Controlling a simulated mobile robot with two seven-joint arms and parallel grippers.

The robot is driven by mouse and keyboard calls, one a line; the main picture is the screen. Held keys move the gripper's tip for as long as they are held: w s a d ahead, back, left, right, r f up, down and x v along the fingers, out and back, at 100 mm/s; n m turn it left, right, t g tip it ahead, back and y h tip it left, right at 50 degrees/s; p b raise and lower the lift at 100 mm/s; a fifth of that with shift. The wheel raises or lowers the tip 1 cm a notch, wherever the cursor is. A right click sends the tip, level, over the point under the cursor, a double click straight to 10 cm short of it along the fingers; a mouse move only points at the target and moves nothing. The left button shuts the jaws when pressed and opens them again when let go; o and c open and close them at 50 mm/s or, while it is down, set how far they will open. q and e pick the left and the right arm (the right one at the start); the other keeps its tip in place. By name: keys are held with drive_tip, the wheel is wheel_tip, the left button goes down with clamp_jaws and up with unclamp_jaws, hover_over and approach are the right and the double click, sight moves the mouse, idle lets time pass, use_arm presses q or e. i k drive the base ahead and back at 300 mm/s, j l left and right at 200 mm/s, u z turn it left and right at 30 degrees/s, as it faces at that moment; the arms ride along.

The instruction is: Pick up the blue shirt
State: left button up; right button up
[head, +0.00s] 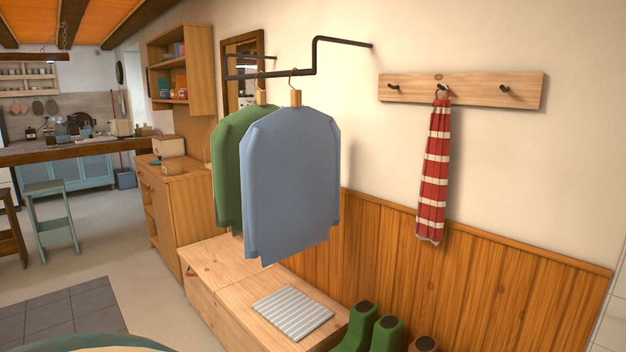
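The blue shirt (292,185) hangs from a hook-topped hanger on a dark wall-mounted rail (275,74). A wooden block (296,98) sits at its collar, under the hook. A green shirt (230,165) hangs just behind it to the left and is partly hidden by it. The blue shirt's lower edge is above a wooden bench. Neither of my grippers shows in the head view.
The wooden bench (215,262) bears a grey slatted mat (292,313). Green boots (372,332) stand at its right end. A red-and-white striped scarf (433,170) hangs from a wooden peg board (460,90). A wooden cabinet (178,215) stands left of the bench. Open floor lies at left.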

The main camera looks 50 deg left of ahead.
sight(291, 158)
drive_tip(key=j+z, duration=0.2)
drive_tip(key=j, duration=0.35)
drive_tip(key=k+j+z, duration=0.15)
drive_tip(key=j, duration=0.9)
drive_tip(key=k+j+z, duration=0.1)
drive_tip(key=j, duration=0.45)
drive_tip(key=k+j, duration=0.1)
drive_tip(key=j, duration=0.45)
drive_tip(key=j+z, duration=0.1)
drive_tip(key=j, duration=0.45)
drive_tip(key=k, duration=0.05)
